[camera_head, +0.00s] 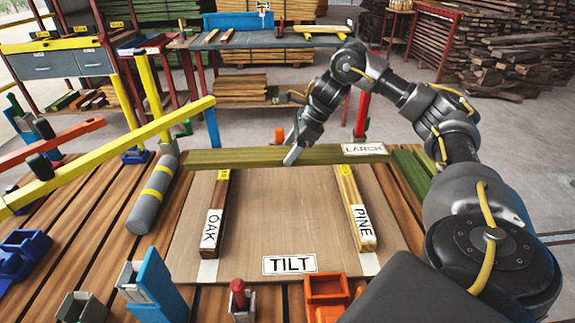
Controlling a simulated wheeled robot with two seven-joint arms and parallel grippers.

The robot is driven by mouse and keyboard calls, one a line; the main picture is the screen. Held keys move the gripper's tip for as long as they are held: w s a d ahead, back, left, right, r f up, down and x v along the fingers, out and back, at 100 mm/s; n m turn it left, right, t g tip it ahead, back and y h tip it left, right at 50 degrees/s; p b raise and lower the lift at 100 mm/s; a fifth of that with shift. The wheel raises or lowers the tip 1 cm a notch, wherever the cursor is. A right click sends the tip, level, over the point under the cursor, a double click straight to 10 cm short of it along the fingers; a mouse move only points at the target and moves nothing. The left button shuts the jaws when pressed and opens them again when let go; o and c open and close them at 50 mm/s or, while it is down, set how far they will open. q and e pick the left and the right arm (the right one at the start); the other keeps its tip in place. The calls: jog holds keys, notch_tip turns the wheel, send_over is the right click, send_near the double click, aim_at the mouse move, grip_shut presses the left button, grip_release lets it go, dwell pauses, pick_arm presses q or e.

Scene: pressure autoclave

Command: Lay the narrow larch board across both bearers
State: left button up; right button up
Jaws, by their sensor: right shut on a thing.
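The narrow larch board (240,157) is greenish, with a LARCH label at its right end. It runs left to right over the far ends of the two bearers. The left bearer (216,208) is labelled OAK and the right bearer (355,207) is labelled PINE. Both lie lengthwise on a flat panel marked TILT. My right gripper (293,154) is shut on the larch board near its middle, reaching it from behind. I cannot tell whether the board touches the bearers. My left gripper is not in view.
The panel (285,215) between the bearers is bare. A grey cylinder (152,195) with yellow bands and a long yellow bar (110,155) are on the left. An orange bin (327,288) and a blue upright block (152,285) stand at the front. Green boards (412,170) lie at right.

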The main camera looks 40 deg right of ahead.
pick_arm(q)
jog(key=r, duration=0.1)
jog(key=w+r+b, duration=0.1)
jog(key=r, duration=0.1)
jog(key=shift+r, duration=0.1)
pick_arm(e)
jog(key=w+d+f, duration=0.3)
jog(key=w+f, duration=0.1)
jog(key=f, duration=0.1)
jog(key=shift+w+f, duration=0.2)
jog(key=shift+w+d+f+b, duration=0.15)
jog(key=shift+f+b, duration=0.25)
jog(key=shift+f, duration=1.5)
jog(key=o, duration=1.4)
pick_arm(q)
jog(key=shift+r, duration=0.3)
pick_arm(e)
jog(key=shift+r, duration=0.15)
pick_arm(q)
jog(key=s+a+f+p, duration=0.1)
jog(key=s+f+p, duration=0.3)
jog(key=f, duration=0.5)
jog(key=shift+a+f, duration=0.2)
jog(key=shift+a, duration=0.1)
pick_arm(e)
jog(key=shift+v, duration=5.9)
